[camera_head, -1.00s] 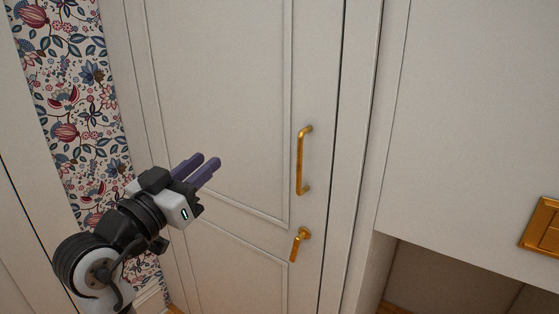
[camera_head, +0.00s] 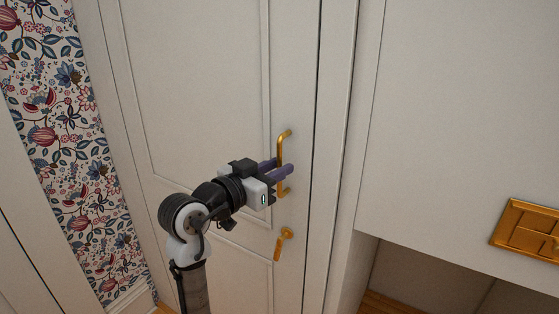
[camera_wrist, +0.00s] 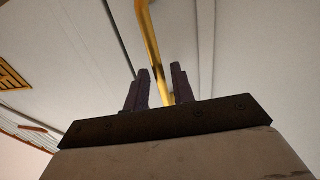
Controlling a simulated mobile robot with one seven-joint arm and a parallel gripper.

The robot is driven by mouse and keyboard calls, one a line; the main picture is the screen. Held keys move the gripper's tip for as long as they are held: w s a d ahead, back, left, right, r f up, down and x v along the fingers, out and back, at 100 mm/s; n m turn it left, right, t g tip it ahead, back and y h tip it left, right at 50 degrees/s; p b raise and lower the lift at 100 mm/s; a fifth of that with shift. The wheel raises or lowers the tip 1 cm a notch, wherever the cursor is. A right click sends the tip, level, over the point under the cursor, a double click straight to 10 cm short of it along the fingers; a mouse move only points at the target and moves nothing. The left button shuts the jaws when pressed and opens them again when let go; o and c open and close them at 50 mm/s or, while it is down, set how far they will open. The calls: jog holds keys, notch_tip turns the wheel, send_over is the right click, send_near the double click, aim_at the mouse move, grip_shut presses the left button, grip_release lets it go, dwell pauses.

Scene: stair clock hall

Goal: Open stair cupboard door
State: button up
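The stair cupboard door (camera_head: 200,80) is a tall pale panelled door, and it looks closed. An upright brass pull handle (camera_head: 281,146) is near its right edge. A small brass lever (camera_head: 284,238) sits below the handle. My gripper (camera_head: 283,166) is at the lower half of the pull handle, with its purple fingers on either side of the bar. In the wrist view, the brass bar (camera_wrist: 150,35) passes between the fingers of my gripper (camera_wrist: 162,80). Gaps show beside the bar, so the fingers look open. The fingers hide part of the bar.
A pale cabinet (camera_head: 450,110) stands to the right, with an open recess (camera_head: 425,280) below and a brass plate (camera_head: 525,230) on its front. Floral wallpaper (camera_head: 60,150) is on the left.

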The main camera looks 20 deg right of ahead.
jog(key=shift+w+d, duration=0.3)
jog(key=shift+d, duration=0.3)
grip_shut()
jog(key=shift+a, duration=0.1)
